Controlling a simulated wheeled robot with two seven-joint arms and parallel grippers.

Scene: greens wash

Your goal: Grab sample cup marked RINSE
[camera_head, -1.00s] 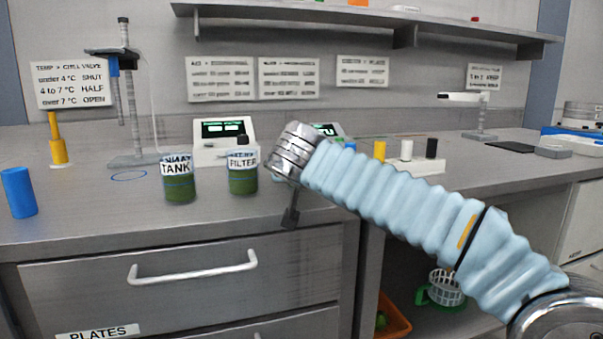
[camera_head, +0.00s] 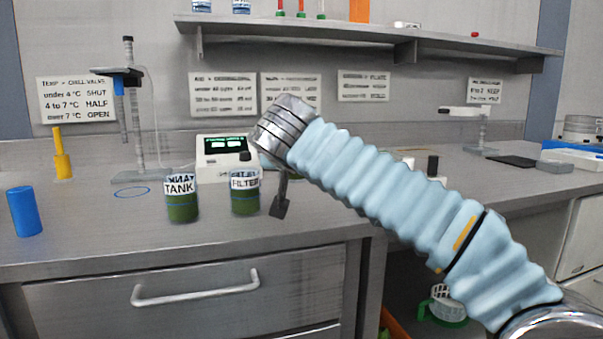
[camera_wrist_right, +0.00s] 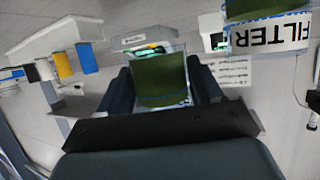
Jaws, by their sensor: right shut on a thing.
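My right gripper (camera_head: 281,205) comes in from the right, just right of the cup labelled FILTER (camera_head: 245,194). In the right wrist view it is shut on a clear cup of green liquid (camera_wrist_right: 160,80), between its dark fingers. The label on this held cup is not readable, and my wrist hides the cup in the head view. The FILTER cup, also in the wrist view (camera_wrist_right: 268,38), stands beside the cup labelled TANK (camera_head: 181,197) on the bench. No RINSE label is readable. My left gripper is not in view.
A white device with a lit display (camera_head: 222,152) stands behind the cups. A blue cylinder (camera_head: 24,211), a yellow post (camera_head: 62,160) and a stand (camera_head: 140,120) are at left. A shelf (camera_head: 360,40) overhangs the back. The bench front between blue cylinder and TANK is clear.

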